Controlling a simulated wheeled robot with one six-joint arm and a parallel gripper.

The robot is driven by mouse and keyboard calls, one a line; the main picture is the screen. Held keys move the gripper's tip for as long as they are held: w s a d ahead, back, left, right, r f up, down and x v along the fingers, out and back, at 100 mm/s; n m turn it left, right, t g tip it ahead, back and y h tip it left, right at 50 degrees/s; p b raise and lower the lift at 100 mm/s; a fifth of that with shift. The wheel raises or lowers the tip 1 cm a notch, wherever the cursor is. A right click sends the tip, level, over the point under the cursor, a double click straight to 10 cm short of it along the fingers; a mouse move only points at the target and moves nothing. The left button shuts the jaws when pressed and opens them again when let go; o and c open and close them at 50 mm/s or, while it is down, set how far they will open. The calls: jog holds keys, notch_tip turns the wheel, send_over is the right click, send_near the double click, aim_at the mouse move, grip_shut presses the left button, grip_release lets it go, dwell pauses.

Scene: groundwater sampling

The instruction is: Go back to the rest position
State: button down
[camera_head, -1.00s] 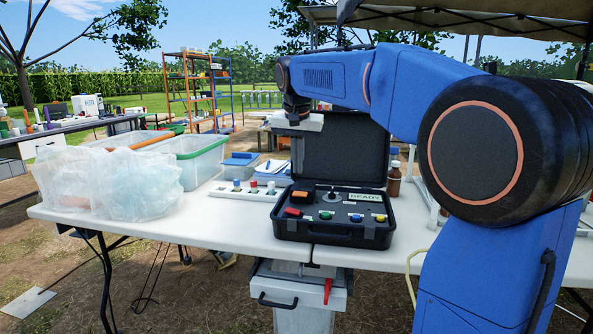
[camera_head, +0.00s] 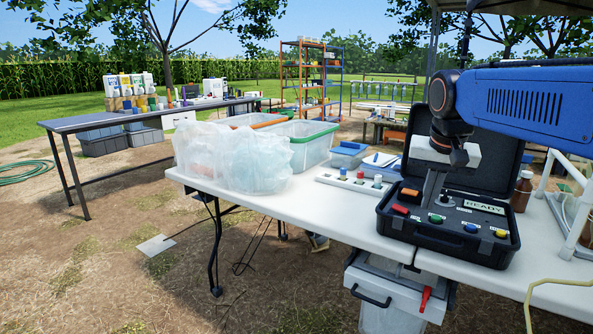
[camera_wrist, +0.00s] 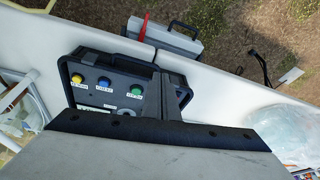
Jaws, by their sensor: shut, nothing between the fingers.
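My gripper (camera_head: 432,200) hangs from the end of my blue arm in the head view, fingers pointing down over the left part of the open black case (camera_head: 440,246). The fingers are shut with nothing between them. In the wrist view my gripper's fingers (camera_wrist: 165,95) reach out in front of the black case (camera_wrist: 85,65). I cannot tell whether the fingertips touch the case. The case's panel has a display reading READY (camera_head: 482,207) and red, green, blue and yellow controls. My gripper hides part of the panel and lid.
The case stands on a white table (camera_head: 300,210). To its left are a white strip with colored caps (camera_head: 352,185), a clear plastic bag (camera_head: 235,160) and a green-rimmed bin (camera_head: 312,150). A brown bottle (camera_head: 522,190) and white pipe frame (camera_head: 575,220) stand right. A lidded box (camera_head: 390,310) sits below the front edge.

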jog(key=s+a+f+n+t+y, duration=0.1)
jog(key=s+f+n, duration=0.3)
jog(key=s+f, duration=1.5)
jog(key=s, duration=0.3)
jog(key=shift+s+a+n, duration=0.3)
jog(key=shift+a, duration=0.1)
jog(key=shift+r, duration=0.1)
